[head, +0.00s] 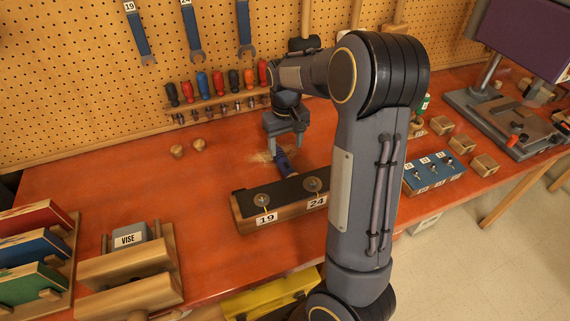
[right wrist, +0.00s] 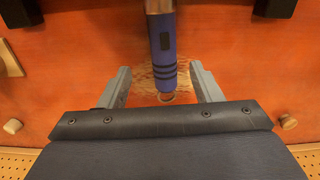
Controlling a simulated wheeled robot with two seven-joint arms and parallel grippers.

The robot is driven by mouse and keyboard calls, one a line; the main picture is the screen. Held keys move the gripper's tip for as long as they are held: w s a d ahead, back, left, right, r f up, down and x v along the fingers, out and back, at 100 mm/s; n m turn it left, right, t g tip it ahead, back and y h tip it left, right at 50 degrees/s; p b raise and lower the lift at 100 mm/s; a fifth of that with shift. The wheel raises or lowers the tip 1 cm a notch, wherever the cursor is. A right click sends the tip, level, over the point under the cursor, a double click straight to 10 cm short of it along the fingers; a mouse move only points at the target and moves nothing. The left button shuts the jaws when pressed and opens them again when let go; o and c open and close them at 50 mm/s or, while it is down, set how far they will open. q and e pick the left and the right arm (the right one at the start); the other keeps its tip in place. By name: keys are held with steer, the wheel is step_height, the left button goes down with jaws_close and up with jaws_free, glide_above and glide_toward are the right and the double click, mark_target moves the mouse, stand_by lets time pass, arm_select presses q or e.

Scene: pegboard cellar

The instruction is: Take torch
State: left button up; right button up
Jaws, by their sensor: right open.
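The torch is a dark blue cylinder (head: 283,160) on the red bench, just behind a wooden block with a black top. In the right wrist view the torch (right wrist: 162,42) shows black bands and a ring at its near end; its far end runs out of the frame. My right gripper (head: 284,146) is open over the near end of the torch. In the right wrist view its two fingers (right wrist: 160,72) stand on either side of the torch, with a gap on each side. My left gripper is not in view.
The wooden block (head: 286,217) labelled 19 and 24 stands in front of the torch. Screwdrivers (head: 218,83) stand in a rack at the pegboard. Two wooden knobs (head: 198,145) sit to the left. A vise (head: 128,235) stands front left. The bench's left middle is clear.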

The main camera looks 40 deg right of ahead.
mark_target(284, 160)
steer(key=shift+s+f, duration=0.2)
steer(key=shift+f, duration=0.75)
steer(key=f, duration=0.1)
steer(key=f+p, duration=0.1)
steer(key=f, duration=0.3)
steer(key=shift+w+a, duration=0.2)
steer(key=shift+w, duration=0.1)
steer(key=c, duration=1.2)
steer(key=shift+r, duration=0.15)
step_height(284, 160, up, 18)
steer(key=shift+f+b, duration=0.1)
steer(key=shift+b, duration=0.2)
steer(key=o, duration=0.4)
jaws_close()
